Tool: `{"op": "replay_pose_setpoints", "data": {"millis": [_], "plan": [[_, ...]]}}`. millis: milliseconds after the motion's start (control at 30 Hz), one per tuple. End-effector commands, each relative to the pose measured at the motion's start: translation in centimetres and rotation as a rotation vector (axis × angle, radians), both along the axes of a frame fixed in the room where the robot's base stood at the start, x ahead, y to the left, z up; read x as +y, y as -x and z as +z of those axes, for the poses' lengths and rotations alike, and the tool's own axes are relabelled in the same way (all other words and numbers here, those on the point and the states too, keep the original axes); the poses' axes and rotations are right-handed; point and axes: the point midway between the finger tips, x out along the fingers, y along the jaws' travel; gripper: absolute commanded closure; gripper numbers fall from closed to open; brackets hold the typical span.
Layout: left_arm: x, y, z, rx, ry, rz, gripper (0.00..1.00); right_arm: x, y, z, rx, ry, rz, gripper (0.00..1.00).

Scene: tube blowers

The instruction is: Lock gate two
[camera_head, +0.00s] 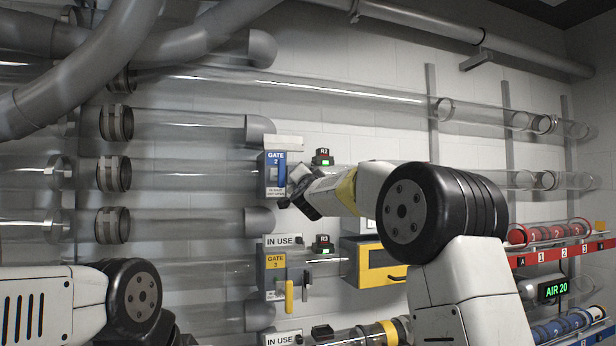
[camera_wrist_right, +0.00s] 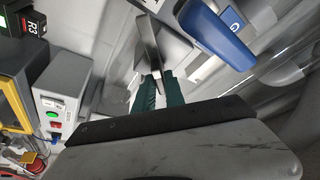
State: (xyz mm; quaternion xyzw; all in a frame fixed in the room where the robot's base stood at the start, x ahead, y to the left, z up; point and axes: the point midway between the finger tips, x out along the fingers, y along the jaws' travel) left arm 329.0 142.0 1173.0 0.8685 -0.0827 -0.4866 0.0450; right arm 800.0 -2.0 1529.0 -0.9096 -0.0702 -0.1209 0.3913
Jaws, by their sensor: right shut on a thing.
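In the head view, the gate 2 box (camera_head: 275,188) hangs on the wall with a blue label. Its blue handle (camera_head: 282,170) points up and down on the front. My right gripper (camera_head: 293,197) is at the box's right side, reaching in from the right. In the right wrist view, the teal fingers (camera_wrist_right: 157,90) are shut on a thin grey metal tab (camera_wrist_right: 153,45). The blue handle (camera_wrist_right: 215,30) is to the right of the fingers and apart from them. The tab's far end is hard to make out. My left gripper is not in view; only its arm shows at lower left.
The gate 3 box (camera_head: 275,272) with a yellow handle (camera_head: 289,296) is below. Signs reading R2 (camera_head: 323,153) and R3 (camera_head: 322,239) have green lights. A yellow-fronted box (camera_head: 376,262) is right of gate 3. Clear tubes (camera_head: 190,176) run along the wall.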

Motion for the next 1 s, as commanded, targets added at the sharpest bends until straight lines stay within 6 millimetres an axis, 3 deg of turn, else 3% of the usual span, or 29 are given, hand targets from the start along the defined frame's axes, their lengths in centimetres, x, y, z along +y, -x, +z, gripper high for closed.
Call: {"op": "replay_pose_setpoints", "data": {"millis": [600, 1000], "plan": [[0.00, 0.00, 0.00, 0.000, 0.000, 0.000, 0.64, -0.01, -0.01, 0.08, 0.172, -0.535, 0.000, 1.00], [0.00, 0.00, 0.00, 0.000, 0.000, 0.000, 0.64, -0.02, -0.02, 0.03, 0.240, -0.736, -0.001, 1.00]]}}
